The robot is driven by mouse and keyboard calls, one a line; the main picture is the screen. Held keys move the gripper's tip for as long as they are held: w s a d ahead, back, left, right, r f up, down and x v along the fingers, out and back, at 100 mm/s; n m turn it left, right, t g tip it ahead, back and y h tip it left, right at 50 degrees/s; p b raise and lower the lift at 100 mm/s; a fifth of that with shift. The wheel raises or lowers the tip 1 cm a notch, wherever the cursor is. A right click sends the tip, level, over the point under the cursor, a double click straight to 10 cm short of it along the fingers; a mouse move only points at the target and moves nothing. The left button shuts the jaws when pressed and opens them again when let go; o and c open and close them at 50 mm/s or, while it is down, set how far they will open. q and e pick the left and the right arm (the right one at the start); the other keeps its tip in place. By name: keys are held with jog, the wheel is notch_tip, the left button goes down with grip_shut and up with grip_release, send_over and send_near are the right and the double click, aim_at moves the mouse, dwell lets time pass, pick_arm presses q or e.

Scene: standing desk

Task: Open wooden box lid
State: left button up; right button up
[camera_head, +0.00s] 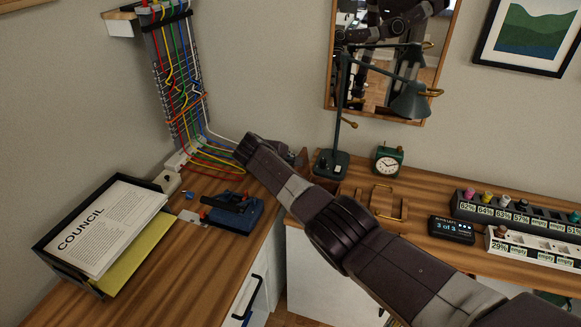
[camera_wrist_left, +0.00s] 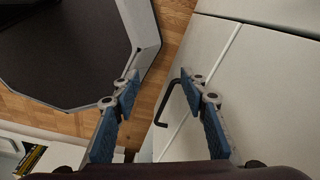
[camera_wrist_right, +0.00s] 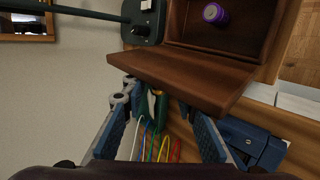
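The wooden box (camera_wrist_right: 225,42) shows at the top of the right wrist view, with its inside visible and a purple cylindrical thing (camera_wrist_right: 215,13) in it. A brown wooden panel (camera_wrist_right: 180,78), apparently the raised lid, stands along its near side. My right gripper (camera_wrist_right: 158,98) is open, its fingertips close to the panel's edge; I cannot tell whether they touch. In the head view the right arm hides most of the box, and only a brown piece (camera_head: 303,158) shows beyond the gripper. My left gripper (camera_wrist_left: 169,88) is open and empty near a cabinet front, outside the head view.
A blue-black device (camera_head: 232,212) and a paper tray (camera_head: 75,262) are on the left desk. Colored cables (camera_head: 205,160) run behind the right gripper. A black cabinet handle (camera_wrist_left: 184,96) is near my left fingers.

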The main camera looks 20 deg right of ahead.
jog(key=v, duration=1.2)
dwell(0.3)
jog(key=shift+s+f, duration=0.1)
jog(key=shift+f, duration=0.1)
